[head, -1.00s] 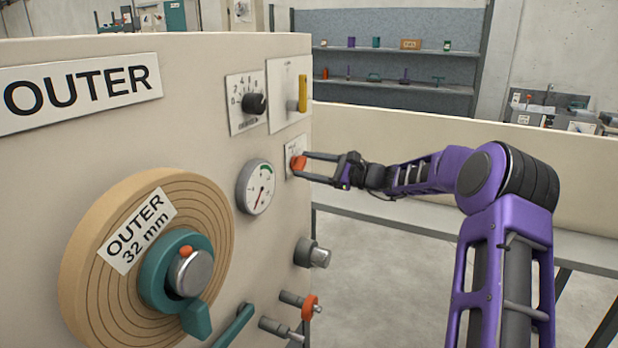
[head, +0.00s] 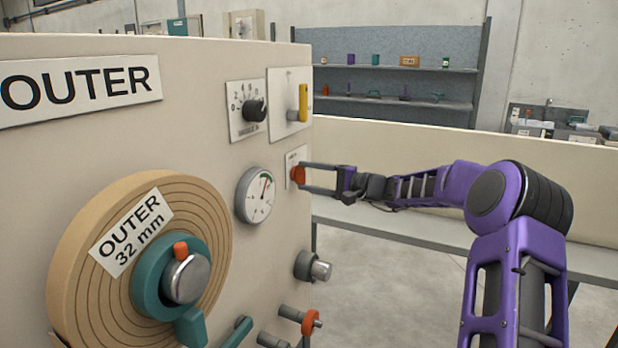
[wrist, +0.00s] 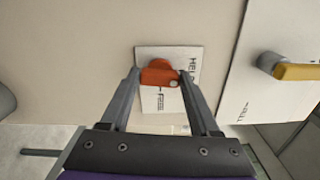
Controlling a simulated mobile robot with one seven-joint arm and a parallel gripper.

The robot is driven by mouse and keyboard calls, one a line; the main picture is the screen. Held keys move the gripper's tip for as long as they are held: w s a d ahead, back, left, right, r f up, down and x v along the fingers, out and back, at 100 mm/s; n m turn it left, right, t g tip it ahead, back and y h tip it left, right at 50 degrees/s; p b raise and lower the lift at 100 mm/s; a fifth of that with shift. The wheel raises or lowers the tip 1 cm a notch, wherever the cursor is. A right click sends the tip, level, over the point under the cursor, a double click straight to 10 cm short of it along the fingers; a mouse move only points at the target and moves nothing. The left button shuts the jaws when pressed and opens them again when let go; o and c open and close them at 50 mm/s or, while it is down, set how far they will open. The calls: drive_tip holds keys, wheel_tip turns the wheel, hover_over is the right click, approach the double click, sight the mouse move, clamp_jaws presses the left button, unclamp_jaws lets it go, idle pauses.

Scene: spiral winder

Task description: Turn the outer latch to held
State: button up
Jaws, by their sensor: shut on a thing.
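The outer latch is a small orange handle (head: 298,175) on a white plate (head: 290,158) near the right edge of the machine's front. In the wrist view, the orange handle (wrist: 160,74) lies between my gripper's two fingertips (wrist: 158,80), which touch it on both sides. The end of the handle with a pale dot points to the plate's HELD side. The word FREE shows below the handle in that view. My gripper (head: 303,175) is shut on the handle and reaches in from the right. Part of the plate is hidden by the handle.
A yellow lever (head: 303,102) and a black dial (head: 255,109) sit above the latch. A gauge (head: 260,194) is to its left, and a grey knob (head: 321,270) and an orange-ended valve (head: 310,322) are below. The OUTER roll (head: 80,270) stands at left.

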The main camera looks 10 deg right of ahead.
drive_tip(key=shift+n, duration=0.5)
drive_tip(key=o, duration=1.4)
drive_tip(key=shift+c, duration=0.2)
drive_tip(key=shift+d, duration=0.1)
drive_tip(key=v, duration=1.7)
drive_tip(key=shift+s+p, duration=0.15)
drive_tip(key=shift+p, duration=0.25)
